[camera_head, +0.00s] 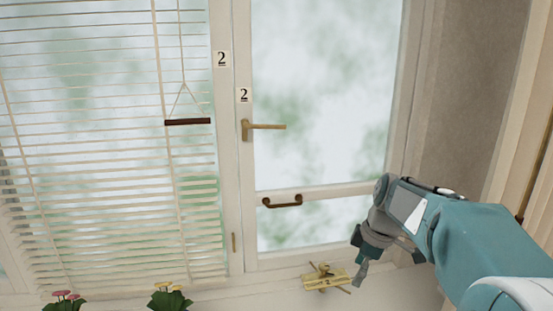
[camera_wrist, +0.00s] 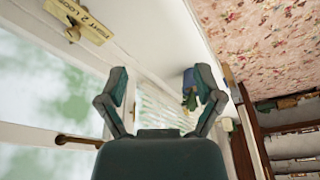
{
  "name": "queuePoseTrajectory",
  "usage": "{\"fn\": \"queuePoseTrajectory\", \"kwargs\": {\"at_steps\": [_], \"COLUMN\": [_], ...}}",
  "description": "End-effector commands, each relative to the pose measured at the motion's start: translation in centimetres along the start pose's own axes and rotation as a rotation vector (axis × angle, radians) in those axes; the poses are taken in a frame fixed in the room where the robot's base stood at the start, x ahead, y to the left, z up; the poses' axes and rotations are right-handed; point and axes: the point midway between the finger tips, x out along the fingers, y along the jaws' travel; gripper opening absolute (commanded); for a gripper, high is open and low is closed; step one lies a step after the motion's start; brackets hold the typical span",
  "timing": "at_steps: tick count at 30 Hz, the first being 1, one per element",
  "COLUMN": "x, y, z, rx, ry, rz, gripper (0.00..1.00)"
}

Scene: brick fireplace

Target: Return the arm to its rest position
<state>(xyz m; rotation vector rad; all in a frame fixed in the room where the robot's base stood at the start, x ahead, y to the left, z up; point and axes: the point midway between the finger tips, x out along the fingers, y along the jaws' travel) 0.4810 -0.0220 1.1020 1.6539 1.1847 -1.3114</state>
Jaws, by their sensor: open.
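My arm, teal and grey, reaches in from the lower right of the head view, bent at the wrist. My gripper (camera_head: 362,258) hangs in front of the glazed door's lower right side, to the right of a small brass-coloured plate. In the wrist view my gripper (camera_wrist: 160,90) has its two fingers spread wide apart, with nothing held between them. It is open and empty. A brass lever handle (camera_head: 265,126) and a dark curved pull handle (camera_head: 283,201) are on the white glazed door (camera_head: 248,60), left of my gripper and apart from it.
A brass plate with lettering (camera_head: 327,279) is on the white sill; it also shows in the wrist view (camera_wrist: 80,22). A blind (camera_head: 90,130) covers the left window. Potted flowers (camera_head: 168,298) stand below. A grey wall (camera_head: 470,90) is at right.

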Motion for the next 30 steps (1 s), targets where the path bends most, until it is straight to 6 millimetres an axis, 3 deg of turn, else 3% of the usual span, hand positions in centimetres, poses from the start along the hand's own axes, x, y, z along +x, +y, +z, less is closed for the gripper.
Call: {"fn": "queuePoseTrajectory", "kwargs": {"at_steps": [3,9,15,21,25,30], "x": [-1.8,-3.3,-3.5,-2.6,-1.8,-1.2], "y": [-3.6,-9.2,-14.7,-19.5,-21.5,-22.4], "z": [0.0,0.8,2.1,3.9,4.9,5.4], "rx": [0.156,0.431,0.701,0.958,1.080,1.148], "ry": [-0.016,-0.009,0.041,0.134,0.192,0.226], "rz": [0.068,0.184,0.297,0.396,0.435,0.453], "gripper": [0.85,0.85,0.85,0.85,0.85,0.85]}}
